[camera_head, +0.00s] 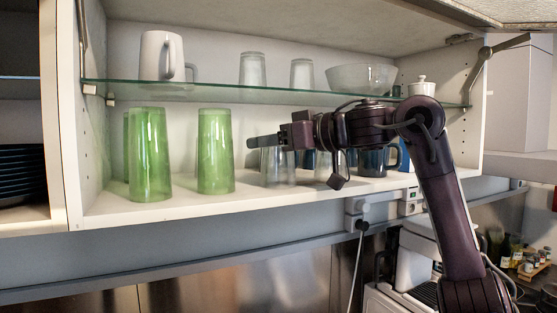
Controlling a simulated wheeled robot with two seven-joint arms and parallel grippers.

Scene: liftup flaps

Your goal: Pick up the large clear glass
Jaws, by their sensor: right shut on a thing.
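A large clear glass (277,168) stands on the lower shelf of the open cabinet, right of the green glasses. My right gripper (264,142) reaches in from the right and is shut on this glass near its rim. The fingers and wrist cover the glass's top. The glass looks upright, and its base is at or very close to the shelf; I cannot tell if there is a gap. Another clear glass (323,168) stands to its right, partly hidden behind my wrist. My left gripper is not in view.
Tall green glasses (215,152) stand left on the lower shelf (190,204). A dark mug (373,162) is right, behind my arm.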

